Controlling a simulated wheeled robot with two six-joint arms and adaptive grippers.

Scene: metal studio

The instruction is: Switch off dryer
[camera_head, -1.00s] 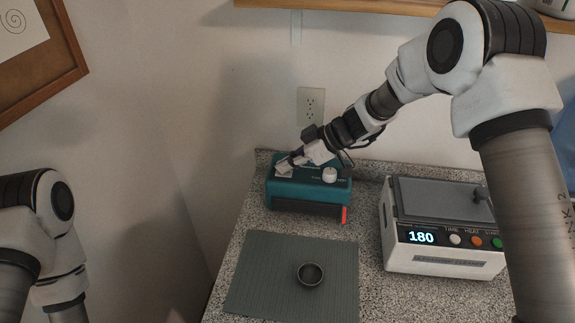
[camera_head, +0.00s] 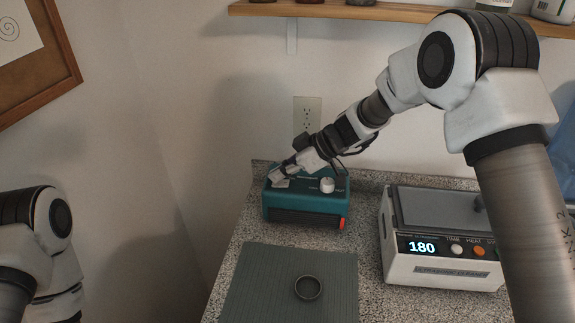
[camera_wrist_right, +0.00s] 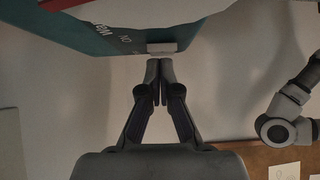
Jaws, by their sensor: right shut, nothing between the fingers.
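The teal dryer (camera_head: 300,205) stands at the back left of the counter, with a white knob (camera_head: 327,185) on top and a small red-orange part (camera_head: 343,223) at its right front. My right gripper (camera_head: 276,183) is shut and empty at the dryer's upper left. In the right wrist view, the shut fingertips (camera_wrist_right: 159,62) are right at a small white tab (camera_wrist_right: 162,47) on the teal casing (camera_wrist_right: 90,38), beside printed lettering. I cannot tell whether they touch. My left arm shows at the left, but its gripper is out of frame.
A white machine (camera_head: 445,272) reading 180 stands right of the dryer. A grey-green mat (camera_head: 250,285) with a dark ring (camera_head: 308,288) lies in front. A wall shelf (camera_head: 380,12) is above, and a wall outlet (camera_head: 308,112) is behind.

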